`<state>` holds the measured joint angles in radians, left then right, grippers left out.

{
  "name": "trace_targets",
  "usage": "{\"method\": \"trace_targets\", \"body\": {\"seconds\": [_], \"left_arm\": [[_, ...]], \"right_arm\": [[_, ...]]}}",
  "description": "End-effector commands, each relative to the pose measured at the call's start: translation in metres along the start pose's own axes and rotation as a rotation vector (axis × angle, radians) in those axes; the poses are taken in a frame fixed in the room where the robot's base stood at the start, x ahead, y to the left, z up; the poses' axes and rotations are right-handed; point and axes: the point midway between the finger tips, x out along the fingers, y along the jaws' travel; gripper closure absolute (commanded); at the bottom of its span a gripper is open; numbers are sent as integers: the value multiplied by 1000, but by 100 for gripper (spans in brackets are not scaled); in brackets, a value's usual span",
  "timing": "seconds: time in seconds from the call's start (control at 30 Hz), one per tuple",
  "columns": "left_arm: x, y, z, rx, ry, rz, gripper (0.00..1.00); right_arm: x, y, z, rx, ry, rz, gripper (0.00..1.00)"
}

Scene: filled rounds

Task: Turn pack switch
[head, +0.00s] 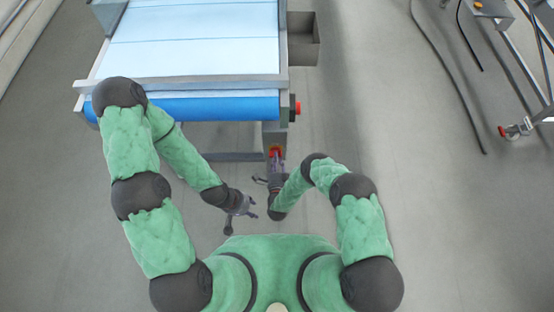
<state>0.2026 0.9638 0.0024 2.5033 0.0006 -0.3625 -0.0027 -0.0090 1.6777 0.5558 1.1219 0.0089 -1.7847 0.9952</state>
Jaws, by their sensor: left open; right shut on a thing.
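A switch with red and yellow parts (276,149) sits below the front right corner of the conveyor, on a grey box. I take it for the pack switch. My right gripper (276,160) is shut on it, and its fingers hide much of it, so I cannot tell which way it is turned. My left gripper (249,207) is open and empty, lower and to the left of the right one, apart from the switch.
The conveyor (196,50) with a pale belt and blue front roller fills the upper left. A red button (297,108) is on its right side. A grey open bin (303,40) stands beside it. A wheeled metal frame (515,60) and black cables are at right. The floor between is clear.

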Motion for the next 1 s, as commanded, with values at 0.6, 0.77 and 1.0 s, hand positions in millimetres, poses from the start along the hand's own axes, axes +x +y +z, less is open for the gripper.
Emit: {"method": "trace_targets", "body": {"seconds": [0.6, 0.77, 1.0], "left_arm": [[4, -2, 0, 0, 0, 0, 55], [4, -2, 0, 0, 0, 0, 55], [4, -2, 0, 0, 0, 0, 55]], "right_arm": [[0, 2, 1, 241, 1, 1, 100], [0, 2, 1, 244, 1, 2, 100], [0, 2, 1, 244, 1, 2, 68]]}}
